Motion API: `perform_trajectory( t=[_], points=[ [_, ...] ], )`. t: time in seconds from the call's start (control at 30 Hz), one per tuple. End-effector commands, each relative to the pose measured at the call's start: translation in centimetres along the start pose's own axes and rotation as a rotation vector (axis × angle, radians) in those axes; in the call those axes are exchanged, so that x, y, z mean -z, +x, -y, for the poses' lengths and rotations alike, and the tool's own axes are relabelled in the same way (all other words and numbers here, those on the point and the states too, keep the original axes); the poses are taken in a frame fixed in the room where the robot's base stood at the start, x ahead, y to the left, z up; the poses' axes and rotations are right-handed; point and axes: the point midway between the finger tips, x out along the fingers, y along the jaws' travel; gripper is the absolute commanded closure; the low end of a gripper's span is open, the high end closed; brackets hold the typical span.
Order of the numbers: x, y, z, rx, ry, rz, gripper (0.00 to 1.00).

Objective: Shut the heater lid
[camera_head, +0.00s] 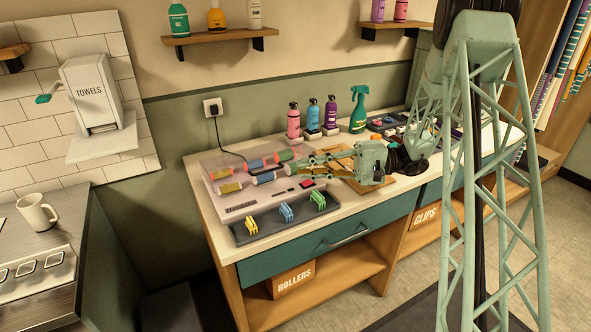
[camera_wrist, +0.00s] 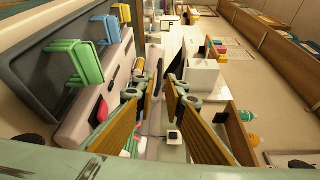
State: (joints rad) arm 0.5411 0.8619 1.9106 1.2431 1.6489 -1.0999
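The heater (camera_head: 236,201) is a flat pale pink box at the left end of the counter. Several coloured rollers (camera_head: 256,163) lie exposed in rows on it, so no lid covers them. I cannot clearly pick out the raised lid. A red switch (camera_head: 306,184) is on its front right. My gripper (camera_head: 289,165) is over the heater's right part, its fingers pointing left along it. In the wrist view my gripper (camera_wrist: 166,62) has its fingers apart with nothing between them. The heater (camera_wrist: 80,125) shows there left of the fingers. Whether a finger touches it, I cannot tell.
A dark tray (camera_head: 270,233) with yellow, blue and green clips lies in front of the heater. Bottles (camera_head: 313,115) and a green spray bottle (camera_head: 358,110) stand behind. A black cord runs to a wall outlet (camera_head: 213,107). A towel dispenser (camera_head: 92,95) hangs at left.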

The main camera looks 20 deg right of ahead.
Motion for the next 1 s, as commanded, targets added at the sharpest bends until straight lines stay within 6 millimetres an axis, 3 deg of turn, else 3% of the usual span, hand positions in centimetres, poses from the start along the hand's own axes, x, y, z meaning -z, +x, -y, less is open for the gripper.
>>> perform_trajectory(
  t=[0.2, 0.53, 0.6, 0.67, 1.0],
  points=[
    [0.0, -1.1, 0.0, -0.001, 0.0, 0.001, 0.89],
    [0.0, -1.2, 0.0, -0.001, 0.0, 0.001, 0.89],
    [0.0, -1.2, 0.0, -0.001, 0.0, 0.001, 0.94],
    [-0.1, -1.1, 0.0, -0.003, 0.003, 0.003, 1.0],
    [-1.7, 0.8, 0.5, -0.097, 0.128, 0.068, 1.0]
  ],
)
